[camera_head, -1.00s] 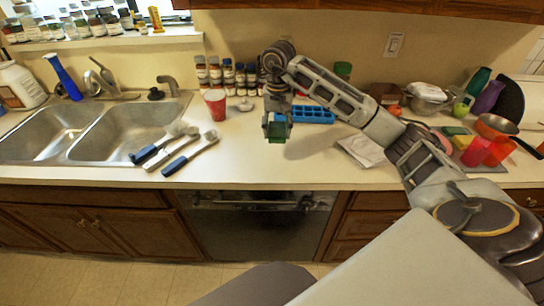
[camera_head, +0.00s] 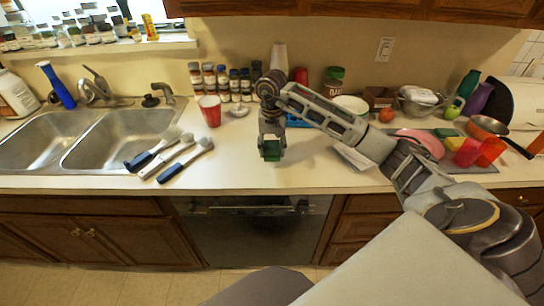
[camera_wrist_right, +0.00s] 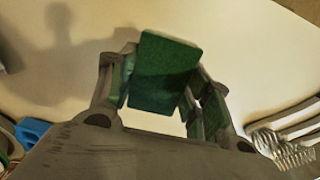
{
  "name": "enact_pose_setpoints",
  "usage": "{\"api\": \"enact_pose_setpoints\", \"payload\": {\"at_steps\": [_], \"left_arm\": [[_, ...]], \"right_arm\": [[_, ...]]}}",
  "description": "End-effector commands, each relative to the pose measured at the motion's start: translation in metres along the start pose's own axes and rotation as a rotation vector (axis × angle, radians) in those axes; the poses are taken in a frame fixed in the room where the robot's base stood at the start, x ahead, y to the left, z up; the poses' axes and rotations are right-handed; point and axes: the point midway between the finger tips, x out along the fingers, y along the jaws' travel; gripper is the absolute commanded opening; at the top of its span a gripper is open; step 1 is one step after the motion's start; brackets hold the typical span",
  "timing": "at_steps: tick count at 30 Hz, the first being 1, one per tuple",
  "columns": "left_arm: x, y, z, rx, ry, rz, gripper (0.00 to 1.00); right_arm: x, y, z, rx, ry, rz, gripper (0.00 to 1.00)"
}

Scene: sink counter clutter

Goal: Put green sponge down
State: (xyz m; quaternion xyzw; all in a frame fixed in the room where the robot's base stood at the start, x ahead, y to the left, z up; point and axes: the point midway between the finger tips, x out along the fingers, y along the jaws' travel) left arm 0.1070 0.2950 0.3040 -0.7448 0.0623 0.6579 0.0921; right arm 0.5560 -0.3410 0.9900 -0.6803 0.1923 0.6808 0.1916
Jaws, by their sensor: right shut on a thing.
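The green sponge (camera_head: 271,155) is held by my right gripper (camera_head: 271,148) over the counter, between the brushes and the papers. In the right wrist view the sponge (camera_wrist_right: 165,72) sits as a dark green block between the two fingers of the right gripper (camera_wrist_right: 165,85), which are shut on it. A shadow falls on the pale counter beyond. I cannot tell whether the sponge touches the counter. My left gripper is not in view.
Brushes with blue handles (camera_head: 172,155) lie to the left, beside the double sink (camera_head: 98,138). A red cup (camera_head: 209,110) and spice jars stand behind. A blue tray (camera_head: 298,121) is partly hidden by my arm. Bare counter (camera_head: 230,172) surrounds the sponge.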

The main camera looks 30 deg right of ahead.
Motion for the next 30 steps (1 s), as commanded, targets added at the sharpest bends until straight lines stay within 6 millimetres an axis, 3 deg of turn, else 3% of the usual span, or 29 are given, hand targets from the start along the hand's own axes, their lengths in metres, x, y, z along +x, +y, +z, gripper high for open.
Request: {"api": "enact_pose_setpoints", "payload": {"at_steps": [16, 30], "left_arm": [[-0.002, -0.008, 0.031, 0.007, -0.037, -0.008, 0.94], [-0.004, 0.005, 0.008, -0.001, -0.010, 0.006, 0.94]], "right_arm": [[0.009, 0.000, 0.000, 0.000, -0.002, 0.000, 0.30], [0.042, 0.000, 0.000, -0.001, 0.000, 0.000, 0.30]]}}
